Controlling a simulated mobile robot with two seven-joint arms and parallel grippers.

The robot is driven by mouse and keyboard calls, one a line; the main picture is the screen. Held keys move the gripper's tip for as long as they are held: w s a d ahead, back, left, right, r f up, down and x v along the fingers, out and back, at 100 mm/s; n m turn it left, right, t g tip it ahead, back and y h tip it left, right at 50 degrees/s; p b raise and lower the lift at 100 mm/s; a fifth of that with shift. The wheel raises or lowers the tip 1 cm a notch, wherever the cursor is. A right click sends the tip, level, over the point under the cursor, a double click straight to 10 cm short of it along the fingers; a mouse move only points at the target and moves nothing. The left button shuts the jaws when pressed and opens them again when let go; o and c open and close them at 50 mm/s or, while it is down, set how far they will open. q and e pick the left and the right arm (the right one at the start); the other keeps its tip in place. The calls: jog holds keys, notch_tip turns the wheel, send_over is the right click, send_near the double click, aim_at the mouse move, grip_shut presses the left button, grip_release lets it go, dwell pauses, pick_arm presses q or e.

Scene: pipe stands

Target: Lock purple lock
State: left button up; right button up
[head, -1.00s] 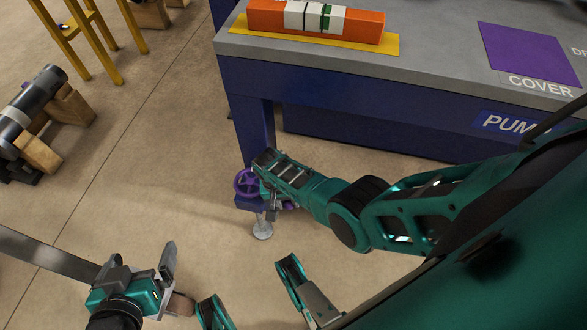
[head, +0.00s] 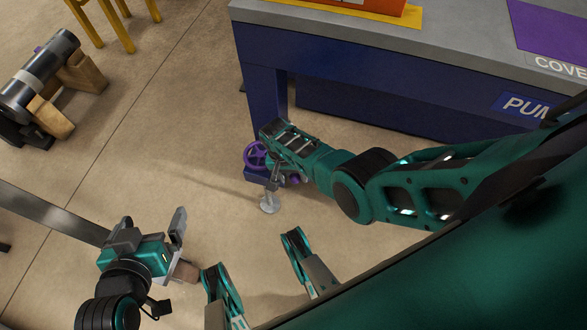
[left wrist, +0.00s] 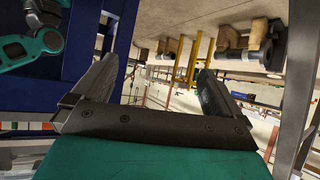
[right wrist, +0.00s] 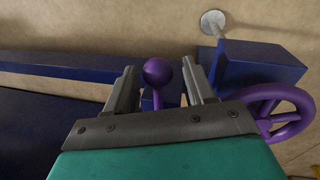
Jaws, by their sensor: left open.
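A purple ball-ended lever (right wrist: 157,72) stands between the fingers of my right gripper in the right wrist view. A gap shows on each side of the ball. A purple handwheel (right wrist: 280,112) is just right of that gripper, and it also shows in the head view (head: 254,155) at the foot of the blue table leg. My right gripper (head: 277,172) is open, low beside the handwheel. My left gripper (head: 183,245) is open and empty, out over the floor at lower left. Its fingers also show in the left wrist view.
The blue table (head: 350,85) with a grey top stands behind my right arm. A metal foot (head: 268,203) rests on the floor under the handwheel. A dark pipe on wooden blocks (head: 62,92) lies at upper left. Open floor lies between it and the table.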

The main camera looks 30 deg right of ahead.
jog(key=shift+o, duration=0.3)
notch_tip(320, 180, up, 13)
jog(key=w+a+p, duration=0.1)
jog(key=a+p, duration=0.1)
jog(key=p, duration=0.6)
jog(key=shift+f, duration=0.15)
jog(key=shift+w, duration=0.1)
